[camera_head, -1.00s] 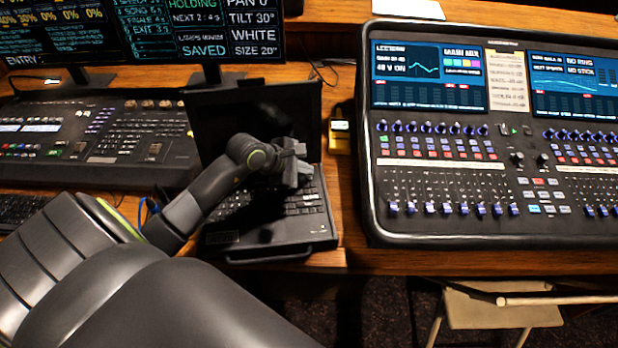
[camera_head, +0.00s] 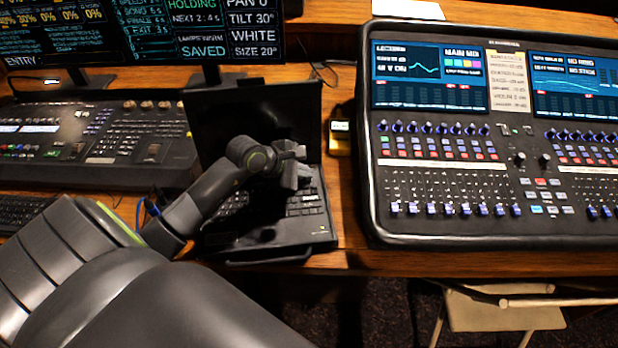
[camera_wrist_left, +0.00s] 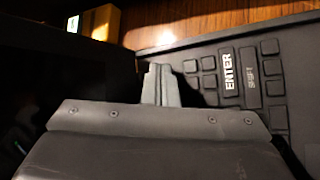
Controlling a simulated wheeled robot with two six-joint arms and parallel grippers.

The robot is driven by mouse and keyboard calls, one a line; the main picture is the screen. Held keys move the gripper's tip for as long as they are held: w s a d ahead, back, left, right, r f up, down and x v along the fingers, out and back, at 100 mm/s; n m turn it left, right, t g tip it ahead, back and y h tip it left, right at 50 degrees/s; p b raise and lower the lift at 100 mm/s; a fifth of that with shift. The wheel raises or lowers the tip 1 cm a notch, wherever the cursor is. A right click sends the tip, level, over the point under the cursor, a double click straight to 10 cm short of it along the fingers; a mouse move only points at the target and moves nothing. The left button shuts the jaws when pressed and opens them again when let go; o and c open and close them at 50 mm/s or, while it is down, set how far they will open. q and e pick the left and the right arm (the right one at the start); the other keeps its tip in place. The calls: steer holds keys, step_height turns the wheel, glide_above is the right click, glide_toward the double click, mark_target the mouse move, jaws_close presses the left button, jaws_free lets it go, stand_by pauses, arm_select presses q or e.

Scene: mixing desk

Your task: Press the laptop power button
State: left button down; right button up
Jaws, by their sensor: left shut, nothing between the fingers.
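The open laptop stands on the wooden desk, its screen (camera_head: 215,110) dark and its keyboard (camera_head: 308,203) partly covered by my left arm. My left gripper (camera_head: 298,176) is shut and empty over the right part of the laptop's deck, near the hinge side. In the left wrist view, the closed fingertips (camera_wrist_left: 160,80) are beside the keys, with the ENTER key (camera_wrist_left: 228,72) to their right. I cannot make out the power button; the fingers may hide it. I cannot tell whether the fingertips touch the deck. My right gripper is not in view.
A mixing console (camera_head: 445,235) stands right of the laptop. A small yellow box (camera_head: 340,143) lies between them and also shows in the wrist view (camera_wrist_left: 101,22). A lighting desk (camera_head: 110,135) and a monitor (camera_head: 150,30) are at the left. A stool (camera_head: 500,312) stands below the desk's front edge.

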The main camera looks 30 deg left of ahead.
arm_select(q)
steer(key=shift+f, duration=0.1)
stand_by(0.4)
steer(key=shift+r+p, duration=0.3)
steer(key=shift+r, duration=0.45)
steer(key=shift+r, duration=0.1)
steer(key=shift+r+p, duration=1.6)
steer(key=shift+r, duration=0.85)
steer(key=shift+f, duration=0.1)
